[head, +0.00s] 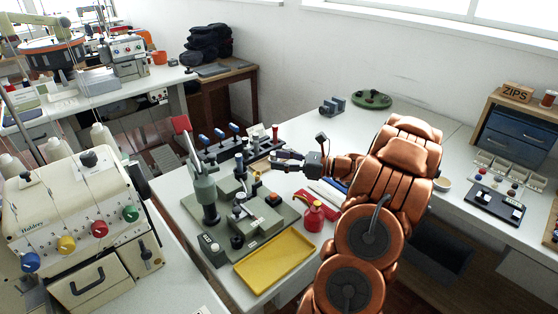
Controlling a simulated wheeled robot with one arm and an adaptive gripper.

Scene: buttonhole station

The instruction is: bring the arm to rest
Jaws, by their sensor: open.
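My copper-coloured arm reaches up from the lower right over the white table (290,290). My gripper (276,160) points left, close to the grey-green buttonhole machine (205,190). Its fingers look dark and slim, apart from each other, with nothing seen between them. In this one view I cannot tell whether the fingertips touch the machine or the black rack behind it. My arm hides part of the table's right side.
A black rack with blue-topped levers (220,136) stands behind the machine. A serger (75,215) is at left; a drawer unit (514,140) is at right. The table's back is mostly clear.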

